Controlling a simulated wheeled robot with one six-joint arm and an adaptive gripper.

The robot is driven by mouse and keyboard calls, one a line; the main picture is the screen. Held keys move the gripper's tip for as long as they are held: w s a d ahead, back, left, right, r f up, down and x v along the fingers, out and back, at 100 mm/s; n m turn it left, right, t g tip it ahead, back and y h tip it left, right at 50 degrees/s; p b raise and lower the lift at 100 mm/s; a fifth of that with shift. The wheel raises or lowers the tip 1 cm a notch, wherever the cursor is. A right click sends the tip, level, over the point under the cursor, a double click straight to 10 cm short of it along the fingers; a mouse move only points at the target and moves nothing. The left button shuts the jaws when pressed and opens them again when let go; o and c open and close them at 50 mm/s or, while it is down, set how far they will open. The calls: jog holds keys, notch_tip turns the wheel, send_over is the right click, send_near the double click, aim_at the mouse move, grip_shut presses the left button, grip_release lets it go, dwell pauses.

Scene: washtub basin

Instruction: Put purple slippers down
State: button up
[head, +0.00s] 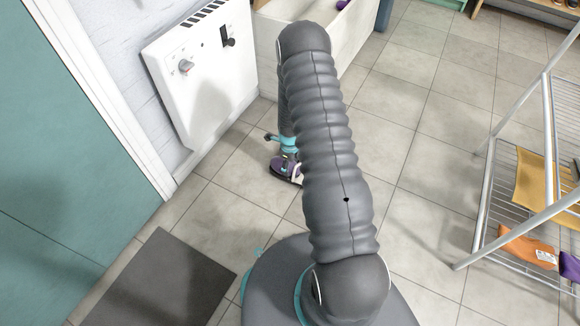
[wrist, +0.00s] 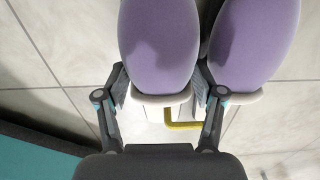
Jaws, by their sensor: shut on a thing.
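The pair of purple slippers (wrist: 158,45) fills the upper middle of the wrist view, side by side, with pale soles. A yellow loop (wrist: 183,125) shows at their near ends. My gripper (wrist: 162,88) is shut on the left one of the pair, a finger on each side of it. In the head view, the purple slippers (head: 284,167) show only in part at my gripper (head: 287,152), as my arm hides the rest. They are low over the tiled floor; I cannot tell whether they touch it.
A white heater (head: 200,75) hangs on the wall at left, and a pale basin (head: 345,45) stands behind my arm. A grey mat (head: 160,280) lies at front left. A metal drying rack (head: 510,200) with cloths stands at right. The tiled floor between is clear.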

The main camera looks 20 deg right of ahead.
jog(key=shift+f, duration=0.4)
jog(key=shift+f, duration=0.2)
jog(key=o, duration=1.3)
jog(key=shift+r, duration=0.15)
